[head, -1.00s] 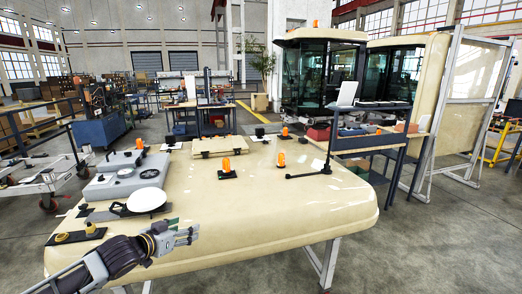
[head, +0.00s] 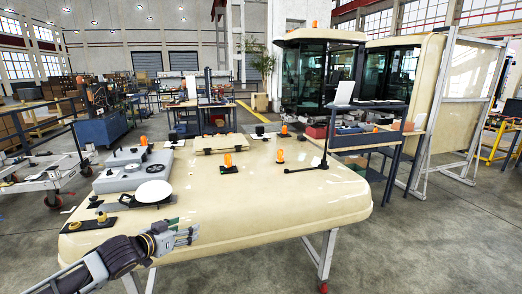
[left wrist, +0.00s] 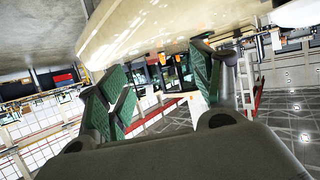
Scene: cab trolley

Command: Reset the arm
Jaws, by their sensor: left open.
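My left gripper (head: 184,236) is at the lower left in the head view, in front of the near edge of the cream cab roof panel (head: 265,205). In the left wrist view its green-padded fingers (left wrist: 158,85) are spread apart with nothing between them. The cream panel (left wrist: 150,30) fills the top of that view beyond the fingers. My right gripper is in neither view.
On the panel are a grey box unit (head: 130,178), a white dome (head: 154,191), orange beacons (head: 228,161) and a black rod (head: 325,150). A dark-framed trolley (head: 365,140) stands at the right. Floor is clear at lower right (head: 440,240).

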